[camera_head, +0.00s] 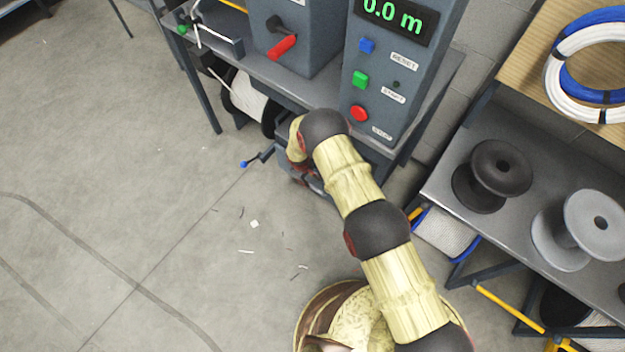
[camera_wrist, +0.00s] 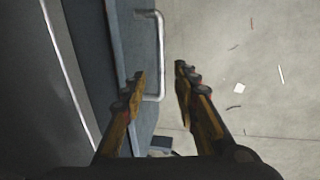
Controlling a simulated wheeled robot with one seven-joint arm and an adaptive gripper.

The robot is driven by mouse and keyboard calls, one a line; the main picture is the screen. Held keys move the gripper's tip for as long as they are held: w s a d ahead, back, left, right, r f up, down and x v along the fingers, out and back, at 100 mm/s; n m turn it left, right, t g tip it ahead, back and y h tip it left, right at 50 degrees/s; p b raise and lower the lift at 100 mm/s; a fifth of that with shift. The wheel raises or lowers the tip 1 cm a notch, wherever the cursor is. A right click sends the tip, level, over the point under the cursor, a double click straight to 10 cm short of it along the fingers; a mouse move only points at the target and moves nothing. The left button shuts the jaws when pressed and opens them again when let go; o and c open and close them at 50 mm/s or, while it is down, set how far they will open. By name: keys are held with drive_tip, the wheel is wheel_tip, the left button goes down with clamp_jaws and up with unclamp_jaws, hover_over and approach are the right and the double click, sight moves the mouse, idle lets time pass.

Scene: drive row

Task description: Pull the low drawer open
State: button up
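The low drawer's grey-blue front (camera_wrist: 131,45) runs down the left half of the wrist view. Its silver bar handle (camera_wrist: 160,55) stands out to the right of the front. My gripper (camera_wrist: 160,72) is open, and the handle bar appears between its two fingertips, with a gap to each. I cannot tell how deep the bar sits between them. In the head view the drawer unit (camera_head: 284,158) is low under the bench, partly hidden by my arm, and my gripper is mostly hidden there. I cannot tell whether the drawer is slightly open.
The bench (camera_head: 262,82) carries a control box with a display (camera_head: 392,17). A blue-tipped lever (camera_head: 257,158) juts out left of the drawer. A shelf with spools (camera_head: 491,176) stands at the right. The floor (camera_head: 130,200) in front is clear except for small scraps.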

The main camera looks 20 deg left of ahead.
sight(310, 184)
drive_tip(key=f+b, duration=0.1)
drive_tip(key=f, duration=0.1)
drive_tip(key=w+f+b, duration=0.1)
drive_tip(key=f, duration=0.2)
drive_tip(key=f+b, duration=0.1)
drive_tip(key=f, duration=0.1)
drive_tip(key=shift+w+d+f, duration=0.15)
drive_tip(key=shift+f, duration=0.2)
drive_tip(key=shift+c, duration=1.4)
clamp_jaws()
